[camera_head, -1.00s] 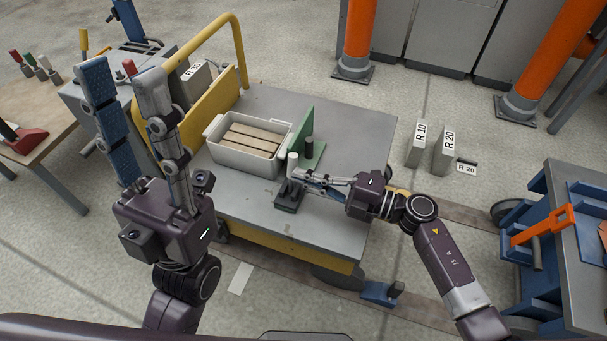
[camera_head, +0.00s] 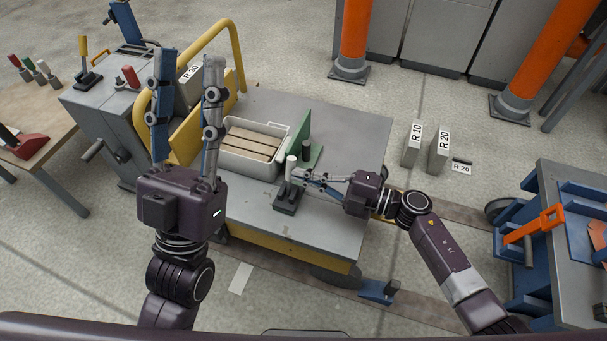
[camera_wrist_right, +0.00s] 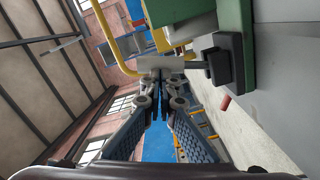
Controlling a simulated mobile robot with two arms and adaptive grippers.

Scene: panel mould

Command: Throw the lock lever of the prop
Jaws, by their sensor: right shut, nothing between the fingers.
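A lever with a light grey grip (camera_head: 291,164) stands upright on a black base (camera_head: 286,202) on the cart, next to a green angle plate (camera_head: 315,149). I take it as the prop's lock lever, but no label shows this. My right gripper (camera_head: 296,174) is shut and empty, its tips at the lever. In the right wrist view, the tips (camera_wrist_right: 160,88) are just short of the pale grip (camera_wrist_right: 160,63), and the stem runs to the black block (camera_wrist_right: 222,60). Whether they touch I cannot tell. My left gripper (camera_head: 188,58) is open and empty, pointing up left of the cart.
A white bin (camera_head: 244,165) with wooden slats stands on the cart top (camera_head: 340,200), left of the lever. A yellow rail (camera_head: 222,30) rises at the cart's far left. Grey blocks (camera_head: 438,152) stand on the floor to the right. A blue bench (camera_head: 575,240) is at far right.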

